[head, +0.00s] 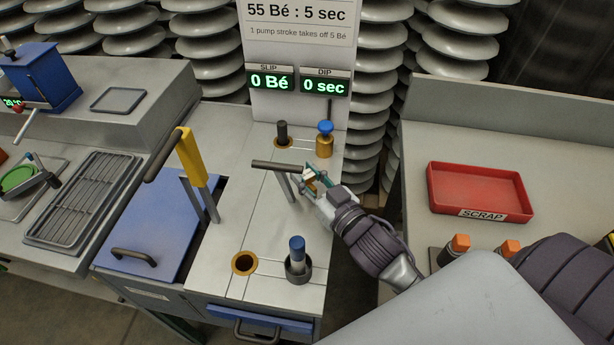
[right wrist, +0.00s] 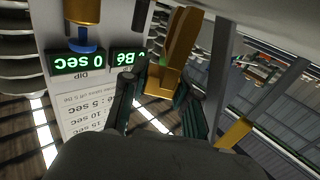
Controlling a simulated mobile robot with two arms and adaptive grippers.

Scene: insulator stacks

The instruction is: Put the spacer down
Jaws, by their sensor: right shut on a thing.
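My right gripper (head: 313,184) is over the right part of the steel bench, beside the dark T-shaped lever. It is shut on a small orange-yellow piece, which I take to be the spacer (head: 309,184); the fingers hide much of it. In the right wrist view, an orange-yellow block (right wrist: 165,82) sits between the two dark fingers of the gripper (right wrist: 160,108). I cannot tell whether it touches the bench. My left gripper is not in view.
The dark-handled lever (head: 277,166) stands close left of the gripper, and a blue-topped brass pump (head: 324,141) behind it. A blue-capped cylinder in a dark cup (head: 297,262) and a brass-rimmed hole (head: 244,263) lie in front. A red scrap tray (head: 478,190) is at right.

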